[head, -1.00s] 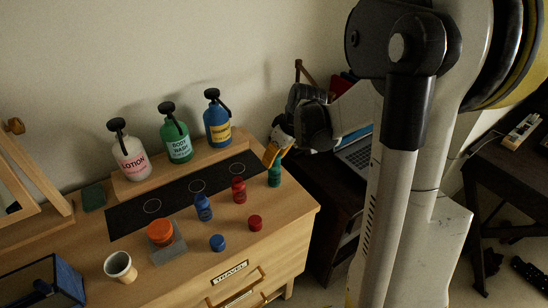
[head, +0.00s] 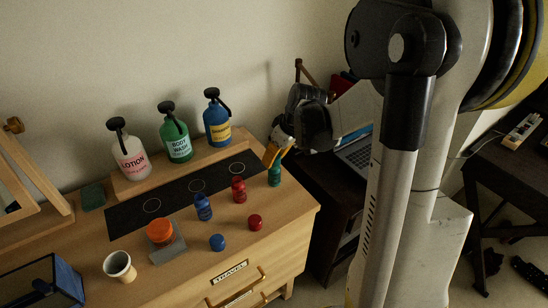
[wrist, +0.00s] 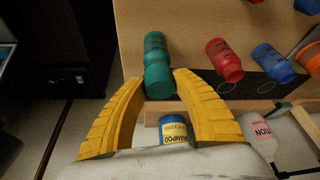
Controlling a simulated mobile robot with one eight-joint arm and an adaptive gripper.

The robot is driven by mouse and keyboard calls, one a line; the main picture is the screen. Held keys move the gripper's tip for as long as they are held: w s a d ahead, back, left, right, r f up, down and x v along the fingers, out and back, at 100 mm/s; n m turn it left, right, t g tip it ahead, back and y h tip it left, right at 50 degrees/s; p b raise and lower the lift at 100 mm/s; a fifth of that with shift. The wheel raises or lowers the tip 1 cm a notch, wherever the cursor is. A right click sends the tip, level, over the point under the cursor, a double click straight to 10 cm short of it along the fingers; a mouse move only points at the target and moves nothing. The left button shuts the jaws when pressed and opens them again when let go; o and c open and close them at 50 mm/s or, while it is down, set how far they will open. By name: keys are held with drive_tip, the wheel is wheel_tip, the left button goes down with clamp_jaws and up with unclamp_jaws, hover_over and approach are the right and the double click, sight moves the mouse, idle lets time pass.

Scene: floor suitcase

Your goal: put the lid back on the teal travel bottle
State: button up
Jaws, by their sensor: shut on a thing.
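The teal travel bottle (head: 274,178) stands at the right end of the dresser top, near its right edge. In the wrist view the bottle (wrist: 155,48) extends away from between my yellow fingertips. My gripper (head: 274,155) is directly above the bottle in the head view. In the wrist view my gripper (wrist: 161,88) is shut on a teal piece that looks like the lid (wrist: 159,85), lined up with the bottle. I cannot tell whether the lid is seated or only resting against the bottle.
A red bottle (head: 239,190) and a blue bottle (head: 203,207) stand left of it, with a red lid (head: 255,222) and a blue lid (head: 217,242) in front. Pump bottles, including the blue one (head: 217,125), stand on a raised shelf behind. A laptop (head: 357,155) is at right.

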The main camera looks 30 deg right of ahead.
idle(0.4)
drive_tip(key=o, duration=1.3)
drive_tip(key=shift+r+p, duration=2.65)
drive_tip(key=shift+r, duration=0.9)
clamp_jaws()
